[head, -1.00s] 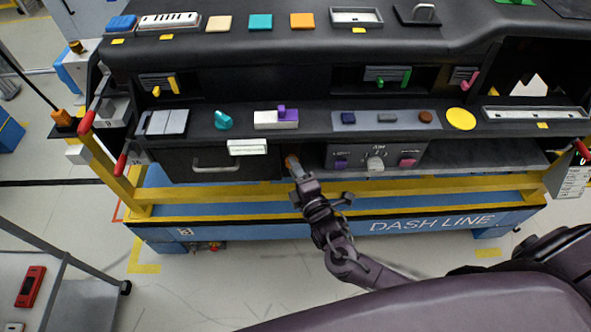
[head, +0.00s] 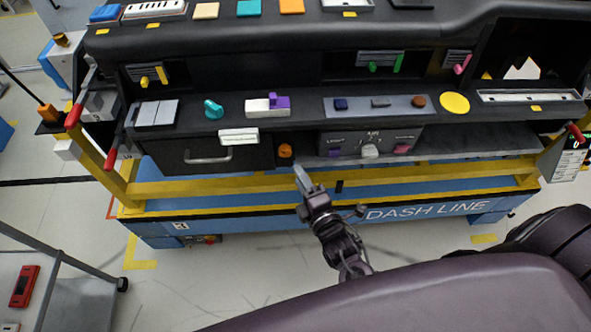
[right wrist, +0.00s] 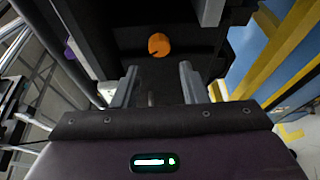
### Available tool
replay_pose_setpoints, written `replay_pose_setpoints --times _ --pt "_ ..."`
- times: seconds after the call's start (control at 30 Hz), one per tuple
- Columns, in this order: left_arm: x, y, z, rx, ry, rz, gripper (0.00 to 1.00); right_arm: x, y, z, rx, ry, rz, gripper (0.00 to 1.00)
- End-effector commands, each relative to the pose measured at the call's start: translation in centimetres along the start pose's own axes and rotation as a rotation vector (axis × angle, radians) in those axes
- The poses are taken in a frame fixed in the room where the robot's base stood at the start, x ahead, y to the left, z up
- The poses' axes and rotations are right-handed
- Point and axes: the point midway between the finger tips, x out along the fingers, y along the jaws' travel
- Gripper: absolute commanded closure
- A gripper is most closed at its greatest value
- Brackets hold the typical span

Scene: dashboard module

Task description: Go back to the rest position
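My right gripper (head: 303,180) is in front of the dashboard module (head: 240,85), just below an orange knob (head: 285,151) beside the glovebox drawer. In the right wrist view the two fingers (right wrist: 158,85) stand apart with nothing between them, and the orange knob (right wrist: 159,44) is ahead of them, not touched. My left gripper is not in view.
A yellow rail and blue base (head: 330,205) marked DASH LINE run below the module. Red-tipped levers (head: 73,115) stick out at the left end. A grey cart (head: 60,290) with a red device (head: 25,286) stands at the lower left. The floor in front is clear.

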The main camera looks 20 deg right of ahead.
Motion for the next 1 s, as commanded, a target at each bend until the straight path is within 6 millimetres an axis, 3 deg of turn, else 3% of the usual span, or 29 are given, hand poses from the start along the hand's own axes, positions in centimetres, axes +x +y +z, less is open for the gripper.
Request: replay_pose_setpoints --times 0.67,0.77,0.83,1.0 --pt "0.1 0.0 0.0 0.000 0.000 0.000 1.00 -0.5 -0.4 0.1 0.006 -0.002 -0.009 0.61" --pt "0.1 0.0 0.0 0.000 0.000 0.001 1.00 -0.3 -3.1 0.7 0.045 -0.011 -0.066 0.61" --pt "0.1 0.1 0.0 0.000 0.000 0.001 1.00 -0.4 -6.6 1.6 0.103 -0.030 -0.144 0.61" --pt "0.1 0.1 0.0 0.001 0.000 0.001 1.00 -3.0 -18.5 4.6 0.337 -0.144 -0.415 0.61"
